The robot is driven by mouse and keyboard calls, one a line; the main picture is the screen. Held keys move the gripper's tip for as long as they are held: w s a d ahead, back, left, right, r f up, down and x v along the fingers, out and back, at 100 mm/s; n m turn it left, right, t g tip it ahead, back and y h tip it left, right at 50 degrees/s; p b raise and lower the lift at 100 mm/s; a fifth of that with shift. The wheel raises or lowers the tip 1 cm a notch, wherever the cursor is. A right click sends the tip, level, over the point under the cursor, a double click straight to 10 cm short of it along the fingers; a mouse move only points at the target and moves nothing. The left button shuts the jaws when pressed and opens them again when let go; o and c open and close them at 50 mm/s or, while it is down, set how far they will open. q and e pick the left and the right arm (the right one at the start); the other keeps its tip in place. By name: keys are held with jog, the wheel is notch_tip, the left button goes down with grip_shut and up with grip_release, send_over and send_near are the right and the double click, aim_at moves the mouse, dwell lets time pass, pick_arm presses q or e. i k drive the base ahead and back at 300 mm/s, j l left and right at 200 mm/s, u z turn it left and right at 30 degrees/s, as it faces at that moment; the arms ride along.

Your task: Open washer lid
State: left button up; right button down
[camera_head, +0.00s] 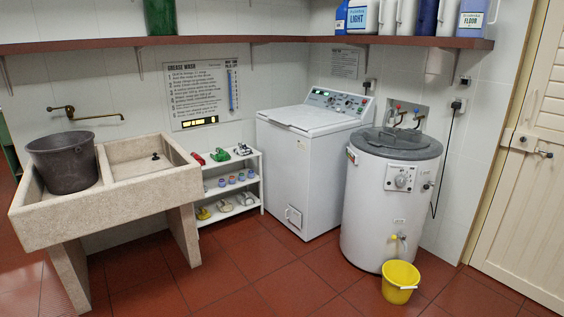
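A white top-loading washer (303,168) stands in the back corner, with a control panel (338,101) of knobs along its raised back. Its flat white lid (308,118) lies closed on top. Right of it and a little nearer stands a round white drum-shaped machine (390,205) with a dial on its front. A grey lid (398,143) covers its top and looks closed. Neither of my grippers is in view.
A stone washboard sink (150,155) with a dark bucket (64,163) stands at left. A white rack (232,185) is beside the washer. A yellow bucket (400,283) sits below the drum's tap. A shelf (260,40) runs overhead. The red tiled floor (240,280) in front is clear.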

aim_at(305, 118)
jog(key=i, duration=2.65)
